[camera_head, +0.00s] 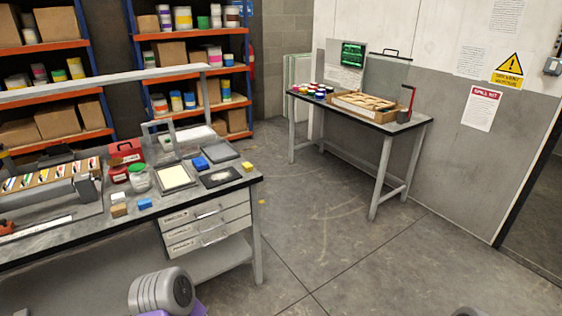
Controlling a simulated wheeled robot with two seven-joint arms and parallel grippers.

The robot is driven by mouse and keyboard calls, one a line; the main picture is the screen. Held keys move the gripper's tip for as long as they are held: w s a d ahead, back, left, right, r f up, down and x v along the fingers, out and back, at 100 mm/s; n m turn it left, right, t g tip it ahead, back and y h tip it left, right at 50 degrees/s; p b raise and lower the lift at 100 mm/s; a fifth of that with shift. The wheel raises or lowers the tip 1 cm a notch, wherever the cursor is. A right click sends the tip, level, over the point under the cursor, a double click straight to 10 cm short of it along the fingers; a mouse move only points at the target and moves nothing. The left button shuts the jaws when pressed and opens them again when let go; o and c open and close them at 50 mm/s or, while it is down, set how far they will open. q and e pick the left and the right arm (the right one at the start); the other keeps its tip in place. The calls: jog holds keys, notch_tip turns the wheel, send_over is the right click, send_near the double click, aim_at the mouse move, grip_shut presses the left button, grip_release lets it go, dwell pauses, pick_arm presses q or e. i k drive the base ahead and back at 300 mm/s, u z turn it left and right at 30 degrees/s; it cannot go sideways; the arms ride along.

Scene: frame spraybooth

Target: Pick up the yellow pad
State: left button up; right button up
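A small bright yellow block-like pad (248,167) lies on the workbench (222,185) near its right end, beside a dark flat plate. A larger pale yellow sheet or pad (174,177) lies in a light frame further left on the same bench. I cannot tell from its look alone which one is called the yellow pad. A grey and purple part of my own arm shows at the bottom, in front of the bench. Neither of my grippers is in view.
A second table (368,117) stands at the back right.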

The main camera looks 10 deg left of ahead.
aim_at(247, 167)
jog(key=z, duration=0.25)
jog(key=i, duration=1.6)
jog(key=u, duration=1.3)
jog(key=i, duration=0.8)
jog(key=u, duration=0.85)
